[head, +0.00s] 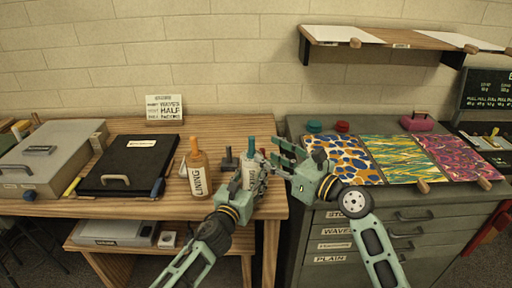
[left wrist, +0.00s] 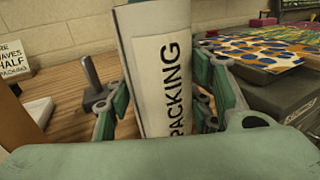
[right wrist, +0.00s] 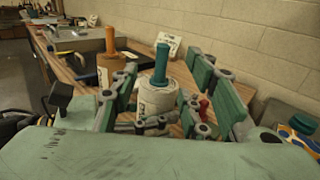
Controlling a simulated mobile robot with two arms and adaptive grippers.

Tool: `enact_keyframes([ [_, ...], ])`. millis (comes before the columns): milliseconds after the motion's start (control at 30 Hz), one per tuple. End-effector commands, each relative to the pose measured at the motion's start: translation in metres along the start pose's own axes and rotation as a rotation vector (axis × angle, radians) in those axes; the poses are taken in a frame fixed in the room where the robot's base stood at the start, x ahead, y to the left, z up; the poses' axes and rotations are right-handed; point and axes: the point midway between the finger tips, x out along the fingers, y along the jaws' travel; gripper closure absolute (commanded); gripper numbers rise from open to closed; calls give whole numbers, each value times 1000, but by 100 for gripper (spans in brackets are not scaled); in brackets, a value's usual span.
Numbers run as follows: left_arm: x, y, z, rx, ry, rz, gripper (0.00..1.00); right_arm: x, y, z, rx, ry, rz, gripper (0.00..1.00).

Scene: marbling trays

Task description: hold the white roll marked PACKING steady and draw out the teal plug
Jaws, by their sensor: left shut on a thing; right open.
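The white roll marked PACKING (left wrist: 146,62) stands nearly upright on the wooden table, and its label faces my left wrist camera. The teal plug (head: 251,146) sticks out of its top; in the right wrist view the plug (right wrist: 160,62) sits in the top of the white roll (right wrist: 157,97). My left gripper (head: 251,174) is shut on the roll's body, with a finger on each side. My right gripper (head: 279,151) is open and empty, just right of the roll in the head view. Its fingers frame the plug in the right wrist view, apart from it.
An orange roll marked LINING (head: 199,177) with an orange plug stands to the left. A dark stand (head: 229,162) is beside the PACKING roll. A black case (head: 128,168) lies farther left. Patterned sheets (head: 395,155) cover the grey cabinet at right, below a wall shelf (head: 400,37).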

Motion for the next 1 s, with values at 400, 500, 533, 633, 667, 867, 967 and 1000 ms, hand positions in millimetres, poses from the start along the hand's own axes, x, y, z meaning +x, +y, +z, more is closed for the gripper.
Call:
enact_keyframes([
  [400, 0, 1, 0, 0, 0, 1, 83, 69, 0, 0, -2, 1, 1, 58],
  [500, 0, 1, 0, 0, 0, 1, 83, 76, 0, 0, -2, 1, 0, 58],
  [533, 0, 1, 0, 0, 0, 1, 83, 77, 0, 0, -2, 1, 0, 58],
  [633, 0, 1, 0, 0, 0, 1, 83, 79, 0, 0, -3, 1, 0, 58],
  [667, 0, 1, 0, 0, 1, 1, 83, 79, 0, 0, -3, 1, 0, 58],
  [867, 0, 1, 0, 0, 1, 1, 83, 79, 0, 0, -3, 1, 0, 60],
  [967, 0, 1, 0, 0, 1, 1, 83, 79, 0, 0, -3, 2, 0, 69],
  [1000, 0, 1, 0, 0, 1, 1, 83, 78, 0, 0, -3, 2, 0, 72],
])
